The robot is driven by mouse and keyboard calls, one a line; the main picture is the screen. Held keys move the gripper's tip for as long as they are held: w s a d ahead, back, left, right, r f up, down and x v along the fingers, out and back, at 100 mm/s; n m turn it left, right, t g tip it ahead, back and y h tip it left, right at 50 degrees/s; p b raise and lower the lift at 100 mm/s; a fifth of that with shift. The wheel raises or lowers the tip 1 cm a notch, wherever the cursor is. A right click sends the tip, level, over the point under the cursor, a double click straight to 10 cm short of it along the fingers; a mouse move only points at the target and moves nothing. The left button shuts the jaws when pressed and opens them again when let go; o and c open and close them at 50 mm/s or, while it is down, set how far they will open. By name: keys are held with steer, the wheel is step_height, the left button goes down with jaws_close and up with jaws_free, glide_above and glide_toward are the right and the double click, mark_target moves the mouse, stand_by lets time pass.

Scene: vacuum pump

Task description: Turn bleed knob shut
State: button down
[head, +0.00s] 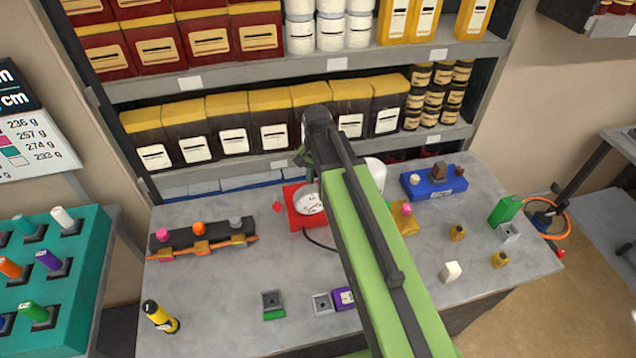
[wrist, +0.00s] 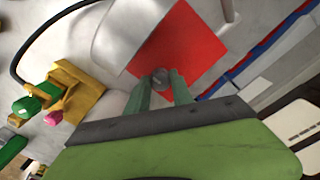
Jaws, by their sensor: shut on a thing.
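In the wrist view, my gripper (wrist: 161,88) has its two green fingers on either side of a small dark grey knob (wrist: 160,76), which looks like the bleed knob. The fingers are shut on it. The knob stands in front of a red base (wrist: 187,45). In the head view, the red base (head: 293,191) carries a round white gauge (head: 308,203) on the bench. My arm crosses in front of it there and hides the knob and fingertips. How far the knob is turned cannot be told.
A pale rounded vessel (wrist: 118,30) is close to the fingers in the wrist view. A yellow block (wrist: 85,92) lies left of them. In the head view, a dark rack (head: 200,238) with coloured knobs stands left and a blue block (head: 436,183) right.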

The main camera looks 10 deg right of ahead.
mark_target(317, 186)
steer(key=shift+m, duration=0.4)
steer(key=c, duration=1.1)
jaws_free()
step_height(317, 186, up, 18)
steer(key=p, duration=1.7)
steer(key=shift+f, duration=0.25)
